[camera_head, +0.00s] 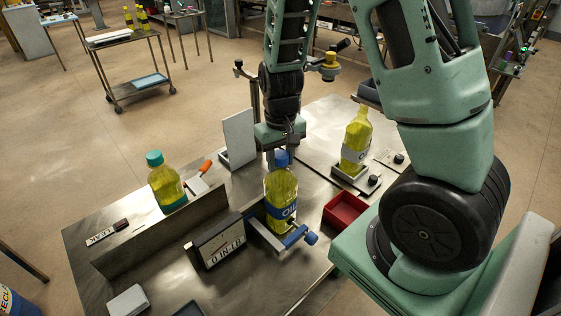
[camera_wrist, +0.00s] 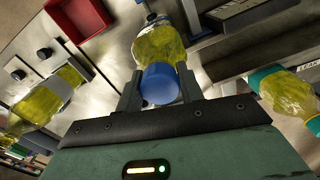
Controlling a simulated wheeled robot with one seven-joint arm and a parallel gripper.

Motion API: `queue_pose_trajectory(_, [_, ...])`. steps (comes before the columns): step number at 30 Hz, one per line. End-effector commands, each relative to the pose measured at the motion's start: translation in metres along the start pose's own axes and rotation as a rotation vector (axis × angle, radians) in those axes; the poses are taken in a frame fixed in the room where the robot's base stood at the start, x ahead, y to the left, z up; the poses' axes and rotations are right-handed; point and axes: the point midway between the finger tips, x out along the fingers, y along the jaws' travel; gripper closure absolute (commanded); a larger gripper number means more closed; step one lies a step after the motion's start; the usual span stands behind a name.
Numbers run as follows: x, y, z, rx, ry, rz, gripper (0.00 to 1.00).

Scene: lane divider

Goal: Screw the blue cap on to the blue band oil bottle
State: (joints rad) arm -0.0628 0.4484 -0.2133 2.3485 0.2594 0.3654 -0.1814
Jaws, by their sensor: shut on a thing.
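The blue band oil bottle (camera_head: 282,188) stands upright at a blue-handled clamp (camera_head: 290,238) on the steel bench. It holds yellow oil, and its blue label reads OIL. The blue cap (camera_head: 281,158) is at the mouth of this bottle. My gripper (camera_head: 282,152) is above the bottle with its fingers at the cap. In the wrist view my gripper (camera_wrist: 159,88) is shut on the blue cap (camera_wrist: 159,83), one finger on each side, with the bottle (camera_wrist: 158,45) in line beyond it. The cap hides the bottle's mouth, so I cannot tell how the threads sit.
A green-capped bottle (camera_head: 167,183) stands left behind a low metal wall. An uncapped-looking oil bottle (camera_head: 356,142) stands on a scale at the right. A red tray (camera_head: 344,211), a small display box (camera_head: 217,241) and a white upright panel (camera_head: 239,138) are close by.

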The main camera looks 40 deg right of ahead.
Motion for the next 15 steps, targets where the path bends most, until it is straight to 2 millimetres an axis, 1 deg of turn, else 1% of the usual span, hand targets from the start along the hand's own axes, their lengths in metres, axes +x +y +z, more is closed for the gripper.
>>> queue_pose_trajectory(5, [-0.0010, 0.0001, -0.0004, 0.016, 0.001, 0.000, 0.78])
queue_pose_trajectory(10, [-0.0010, -0.0002, -0.0003, 0.144, 0.001, 0.000, 0.78])
queue_pose_trajectory(15, [0.0002, -0.0002, -0.0005, 0.147, 0.002, 0.000, 0.78])
